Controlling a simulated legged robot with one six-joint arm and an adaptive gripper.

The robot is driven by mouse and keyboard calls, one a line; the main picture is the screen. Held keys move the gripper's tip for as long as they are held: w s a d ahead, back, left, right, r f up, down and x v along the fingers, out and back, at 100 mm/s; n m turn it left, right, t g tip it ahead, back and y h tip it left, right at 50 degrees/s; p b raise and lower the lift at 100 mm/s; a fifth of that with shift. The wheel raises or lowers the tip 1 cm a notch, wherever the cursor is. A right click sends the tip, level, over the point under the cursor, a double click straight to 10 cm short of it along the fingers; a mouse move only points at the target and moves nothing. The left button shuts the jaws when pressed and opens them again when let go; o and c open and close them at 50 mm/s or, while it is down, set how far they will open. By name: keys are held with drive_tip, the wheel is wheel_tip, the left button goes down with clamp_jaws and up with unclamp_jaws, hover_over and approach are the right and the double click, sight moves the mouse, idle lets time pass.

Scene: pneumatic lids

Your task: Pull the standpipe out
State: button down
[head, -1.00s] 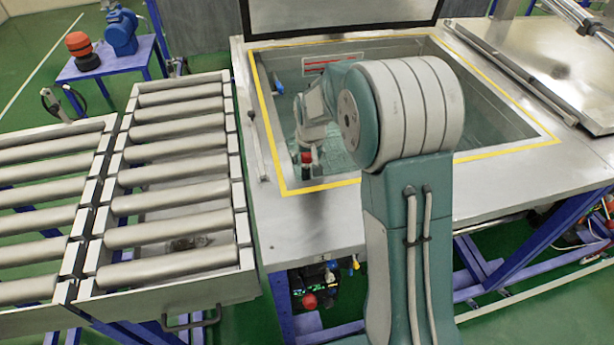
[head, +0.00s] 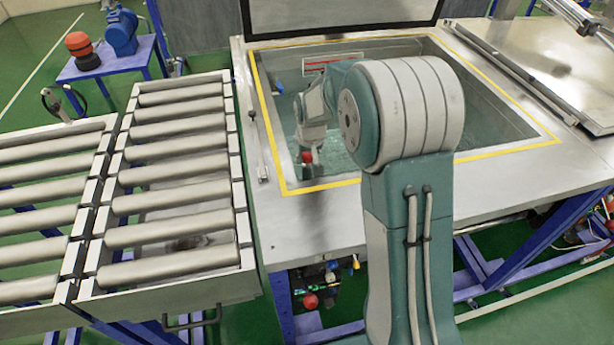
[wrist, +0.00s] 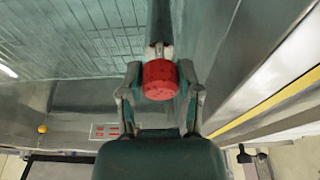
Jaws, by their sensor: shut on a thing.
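The standpipe has a red round cap (wrist: 160,80) with a grey pipe (wrist: 160,25) running away from it in the wrist view. In the head view the red cap (head: 307,158) shows inside the tank, near its front left corner. My gripper (wrist: 160,92) is shut on the standpipe at the cap, with one finger on each side. In the head view my gripper (head: 309,150) is small and reaches down into the tank. The pipe's lower end and its seat are hidden, so I cannot tell whether it is seated.
The tank's yellow-edged rim (head: 330,185) surrounds the opening, with walls close to my gripper at the front and left. A raised lid (head: 340,12) stands behind. A roller conveyor (head: 180,180) lies left. A steel cover (head: 550,75) lies right.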

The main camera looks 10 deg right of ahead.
drive_tip(key=shift+r, duration=0.1)
drive_tip(key=shift+r, duration=0.35)
drive_tip(key=shift+w+v, duration=0.25)
drive_tip(key=shift+v, duration=0.7)
drive_tip(key=shift+w+v, duration=0.2)
drive_tip(key=shift+v, duration=0.8)
drive_tip(key=shift+w+v, duration=0.2)
drive_tip(key=shift+v, duration=0.65)
drive_tip(key=shift+w+v, duration=0.2)
drive_tip(key=shift+v, duration=0.6)
drive_tip(key=shift+w+v, duration=0.2)
drive_tip(key=shift+v, duration=0.65)
drive_tip(key=shift+r, duration=0.15)
